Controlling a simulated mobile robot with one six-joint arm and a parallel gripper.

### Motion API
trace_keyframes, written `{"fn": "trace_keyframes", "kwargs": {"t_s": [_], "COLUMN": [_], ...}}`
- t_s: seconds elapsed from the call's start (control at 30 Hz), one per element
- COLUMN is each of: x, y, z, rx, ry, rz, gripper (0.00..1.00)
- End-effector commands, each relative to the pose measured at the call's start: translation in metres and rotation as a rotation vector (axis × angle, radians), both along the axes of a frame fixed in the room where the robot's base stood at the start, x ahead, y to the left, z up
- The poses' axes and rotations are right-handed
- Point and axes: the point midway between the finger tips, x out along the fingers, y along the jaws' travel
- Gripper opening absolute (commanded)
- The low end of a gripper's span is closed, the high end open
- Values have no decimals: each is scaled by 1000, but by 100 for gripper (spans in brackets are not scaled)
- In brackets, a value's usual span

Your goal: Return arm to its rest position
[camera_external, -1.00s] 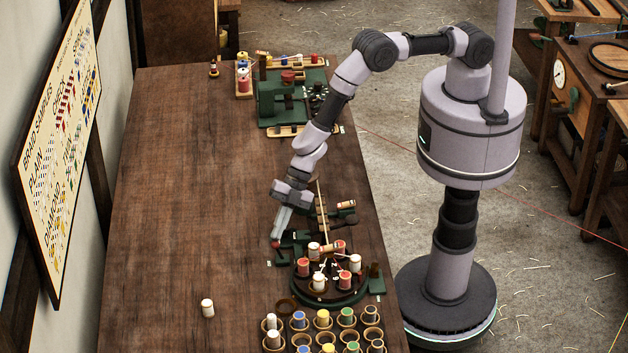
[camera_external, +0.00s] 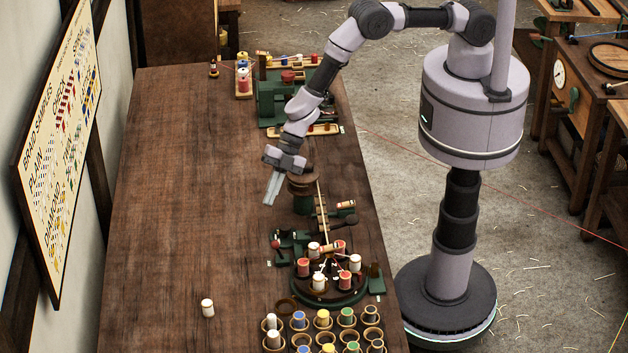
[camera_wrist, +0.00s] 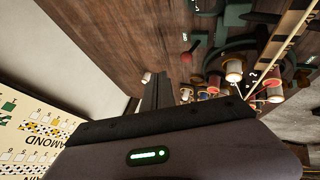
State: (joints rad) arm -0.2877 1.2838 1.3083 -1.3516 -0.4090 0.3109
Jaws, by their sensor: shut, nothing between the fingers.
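My gripper (camera_external: 271,190) is shut and empty. It hangs in the air above the wooden table (camera_external: 190,170), pointing down and a little to the left.
Red and white bobbins stand on the braiding machine. Rows of cups with coloured spools (camera_external: 323,319) stand at the front. A lone white spool (camera_external: 207,308) stands front left. Another green machine (camera_external: 283,98) is at the back. The table's left half is mostly clear.

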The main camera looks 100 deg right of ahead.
Motion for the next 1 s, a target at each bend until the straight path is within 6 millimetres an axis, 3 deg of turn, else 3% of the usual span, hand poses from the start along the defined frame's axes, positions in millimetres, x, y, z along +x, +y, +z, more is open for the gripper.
{"fn": "trace_keyframes", "kwargs": {"t_s": [0.07,0.13,0.2,0.27,0.3,0.37,0.4,0.47,0.5,0.57,0.6,0.7,0.83,0.9,1.0], "x": [12,33,51,50,39,7,-23,-78,-119,-182,-222,-304,-366,-381,-387], "y": [-7,-28,-66,-109,-139,-183,-209,-240,-255,-267,-269,-260,-239,-232,-229], "z": [13,44,94,139,167,201,218,231,233,226,217,189,161,155,154], "rx": [4,12,30,54,79,123,159,225,274,354,408,533,644,674,685], "ry": [-17,-48,-83,-97,-94,-75,-49,9,61,151,217,383,543,588,610], "rz": [-47,-166,-359,-559,-694,-894,-1020,-1197,-1305,-1443,-1516,-1638,-1701,-1712,-1715], "gripper": [0,0,0,0,0,0,0,0,0,0,0,0,0,0,0]}}
